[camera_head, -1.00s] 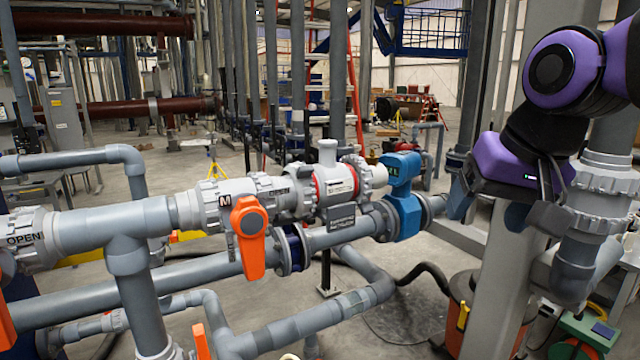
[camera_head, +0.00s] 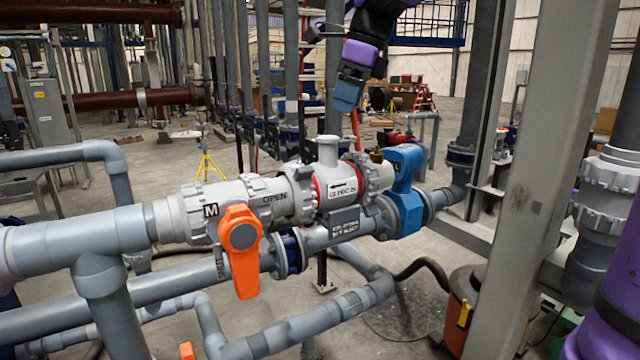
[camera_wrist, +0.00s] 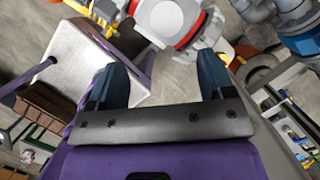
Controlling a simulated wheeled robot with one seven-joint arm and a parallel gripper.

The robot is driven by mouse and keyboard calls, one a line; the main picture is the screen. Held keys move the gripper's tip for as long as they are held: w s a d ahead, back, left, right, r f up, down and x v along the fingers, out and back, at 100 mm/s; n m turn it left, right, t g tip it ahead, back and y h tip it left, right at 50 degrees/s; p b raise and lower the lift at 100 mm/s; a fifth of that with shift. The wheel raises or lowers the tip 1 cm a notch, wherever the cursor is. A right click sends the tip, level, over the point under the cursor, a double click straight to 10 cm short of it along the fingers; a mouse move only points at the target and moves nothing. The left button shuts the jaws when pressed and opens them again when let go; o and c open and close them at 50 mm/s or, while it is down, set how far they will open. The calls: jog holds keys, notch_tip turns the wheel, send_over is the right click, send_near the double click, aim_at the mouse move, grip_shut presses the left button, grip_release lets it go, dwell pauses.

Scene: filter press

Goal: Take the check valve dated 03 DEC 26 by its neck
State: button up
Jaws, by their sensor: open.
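The check valve (camera_head: 338,182) is a light grey body with red rings, set in the grey pipe line. Its label has an arrow and small text that seems to read 03 DEC 26. Its neck (camera_head: 327,151) is a short capped stub standing upright on top. My gripper (camera_head: 346,106) is above the valve and slightly right of the neck in the head view, apart from it. In the wrist view my gripper (camera_wrist: 160,66) is open with nothing between its blue fingers. The valve (camera_wrist: 168,20) shows there beyond the fingertips, cut by the top edge.
A valve with an orange handle (camera_head: 240,250) sits left of the check valve. A blue valve body (camera_head: 405,188) stands close on its right. A dark tag (camera_head: 345,222) hangs below. A thick grey column (camera_head: 540,180) rises at the right. The space directly above the neck looks clear.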

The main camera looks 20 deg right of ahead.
aim_at(329, 137)
jog(key=x, duration=0.5)
jog(key=shift+w+a+f, duration=0.2)
jog(key=shift+w+f, duration=0.05)
jog(key=shift+f, duration=0.05)
jog(key=f, duration=0.1)
jog(key=w+f, duration=0.1)
jog(key=a+f, duration=0.1)
jog(key=shift+w+f, duration=0.3)
jog(key=shift+w, duration=0.05)
jog(key=shift+a+f, duration=0.2)
jog(key=shift+f, duration=0.35)
jog(key=shift+r, duration=0.1)
jog(key=c, duration=1.1)
